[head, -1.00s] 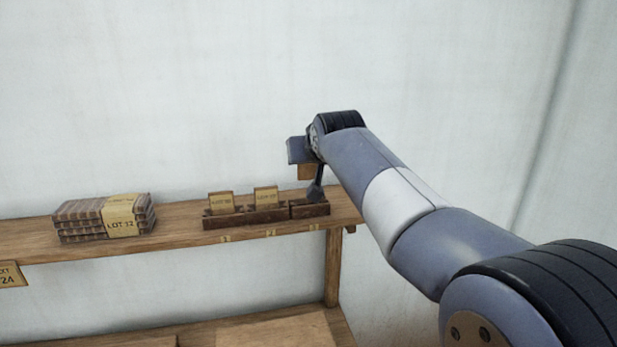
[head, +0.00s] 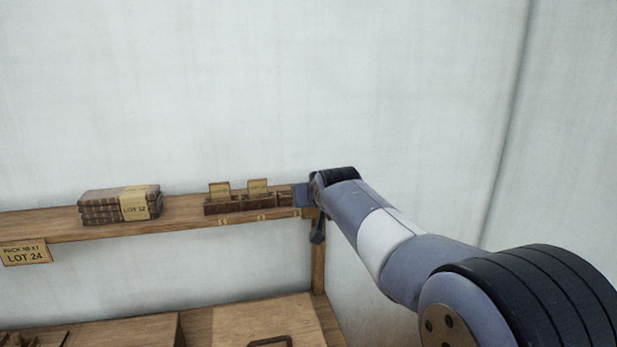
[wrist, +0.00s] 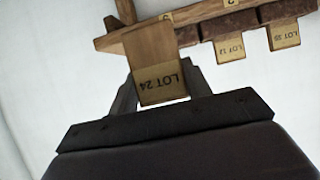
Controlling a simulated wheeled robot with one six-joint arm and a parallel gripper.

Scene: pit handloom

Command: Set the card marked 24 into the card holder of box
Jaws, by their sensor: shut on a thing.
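My gripper (wrist: 160,100) is shut on a card marked LOT 24 (wrist: 162,82), which stands between the two fingers and reads upside down in the wrist view. In the head view my gripper (head: 314,218) is at the right end of the shelf, just in front of its edge; the card is mostly hidden there. Wooden boxes or lids (head: 262,318) show below the shelf. A dark frame-like fitting (head: 270,341) lies on one at the bottom edge; I cannot tell whether it is the card holder.
A dark rack (head: 238,207) on the shelf (head: 185,212) holds two other cards (head: 220,189). A banded stack marked LOT 12 (head: 118,205) lies to its left. A sign reading LOT 24 (head: 26,252) hangs from the shelf at left. The wall right of the shelf is clear.

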